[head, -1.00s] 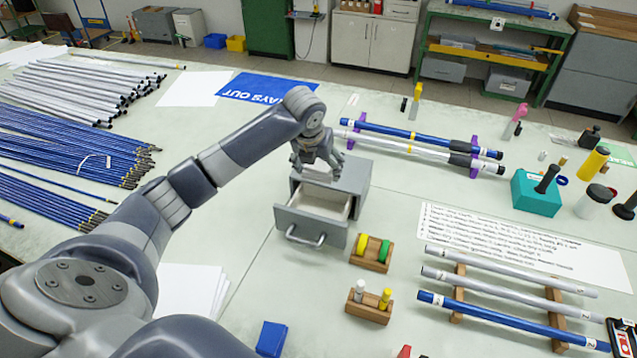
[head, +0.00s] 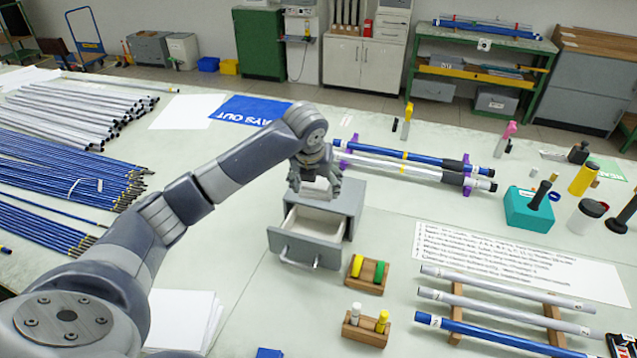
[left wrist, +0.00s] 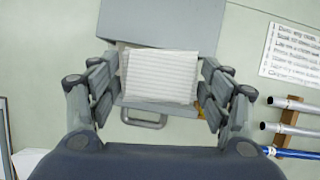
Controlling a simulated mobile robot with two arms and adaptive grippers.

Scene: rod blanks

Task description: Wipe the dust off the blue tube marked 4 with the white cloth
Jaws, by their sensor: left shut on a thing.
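My left gripper (head: 314,186) is over the small grey drawer box (head: 350,200), whose drawer (head: 310,250) is pulled open. In the left wrist view its fingers (left wrist: 160,85) are shut on the white cloth (left wrist: 160,76), a ribbed, roughly square piece. The cloth is hard to make out in the head view. A blue tube (head: 480,335) lies at the front of the wooden rack, at the lower right; its end also shows in the left wrist view (left wrist: 295,153). Its mark is too small to read, and dust cannot be made out. My right gripper is out of view.
Two grey tubes (head: 505,287) share the rack. Another blue tube (head: 400,152) lies on purple supports behind. Small wooden holders (head: 368,273) stand between drawer and rack. A printed sheet (head: 520,260) lies behind the rack. Bundled rods (head: 70,165) fill the left side.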

